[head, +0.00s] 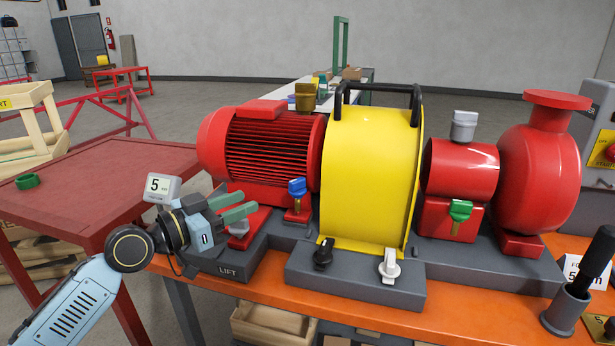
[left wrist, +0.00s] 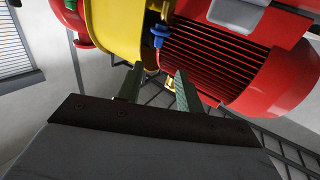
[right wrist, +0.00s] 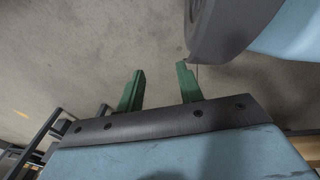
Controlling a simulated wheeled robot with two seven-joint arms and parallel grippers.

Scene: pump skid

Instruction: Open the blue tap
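The blue tap (head: 297,187) stands on a small red block between the red finned motor (head: 262,150) and the yellow guard (head: 365,175). In the left wrist view the blue tap (left wrist: 159,36) shows beyond the fingertips, near the middle top. My left gripper (head: 240,205) is left of the blue tap in the head view, apart from it, in front of the motor. Its two green fingers are spread with nothing between them. My right gripper (right wrist: 160,82) is outside the head view. Its fingers are apart and empty, with only floor behind them.
A green tap (head: 460,210) sits under the red bearing housing. A black knob (head: 323,252) and a white knob (head: 389,265) stand on the grey base in front. A display reading 5 (head: 160,187) is near my left wrist. A red table (head: 90,190) lies left.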

